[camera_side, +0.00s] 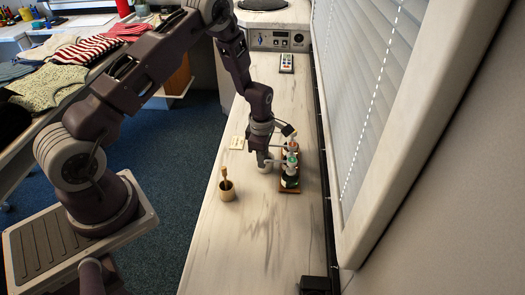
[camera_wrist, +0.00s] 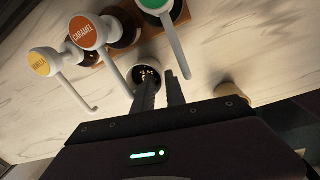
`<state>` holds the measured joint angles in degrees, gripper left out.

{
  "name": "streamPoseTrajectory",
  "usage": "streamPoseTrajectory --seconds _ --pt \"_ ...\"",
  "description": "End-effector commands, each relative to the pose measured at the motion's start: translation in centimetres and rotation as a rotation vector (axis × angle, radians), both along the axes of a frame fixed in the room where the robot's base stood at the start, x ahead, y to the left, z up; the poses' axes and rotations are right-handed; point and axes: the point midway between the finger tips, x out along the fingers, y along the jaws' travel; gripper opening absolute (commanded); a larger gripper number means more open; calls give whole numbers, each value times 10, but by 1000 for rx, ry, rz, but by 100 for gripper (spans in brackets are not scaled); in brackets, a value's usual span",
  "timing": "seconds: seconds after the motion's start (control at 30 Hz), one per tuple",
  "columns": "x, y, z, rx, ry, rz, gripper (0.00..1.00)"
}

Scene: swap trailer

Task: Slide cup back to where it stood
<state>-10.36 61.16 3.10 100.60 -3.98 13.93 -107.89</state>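The cup (camera_wrist: 148,73) shows in the wrist view as a round dark top with pale marks and a light rim, just beyond my fingertips. One finger covers part of it. In the side view a small white cup-like shape (camera_side: 265,166) is under my gripper, partly hidden by it. My gripper (camera_wrist: 160,80) points down at the counter, with a narrow gap between its fingers and nothing seen in that gap. In the side view my gripper (camera_side: 264,153) is low over the counter, left of the pump bottles. Contact with the cup cannot be told.
Pump bottles with green, orange CARAMEL (camera_wrist: 83,33) and yellow tops stand in a wooden rack (camera_side: 290,189) close to the right. A wooden pot with a brush (camera_side: 227,190) stands front left. A pale square (camera_side: 237,143) lies behind it.

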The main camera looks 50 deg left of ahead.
Motion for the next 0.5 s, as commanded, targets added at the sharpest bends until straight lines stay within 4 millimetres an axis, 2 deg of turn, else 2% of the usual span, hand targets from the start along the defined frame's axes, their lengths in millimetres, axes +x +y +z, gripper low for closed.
streamPoseTrajectory --seconds 0.1,0.2,0.5 --pt "1 0 -18 -2 3 0 16" --pt "2 1 -28 -2 1 0 16" --pt "2 1 -33 -1 0 0 16"
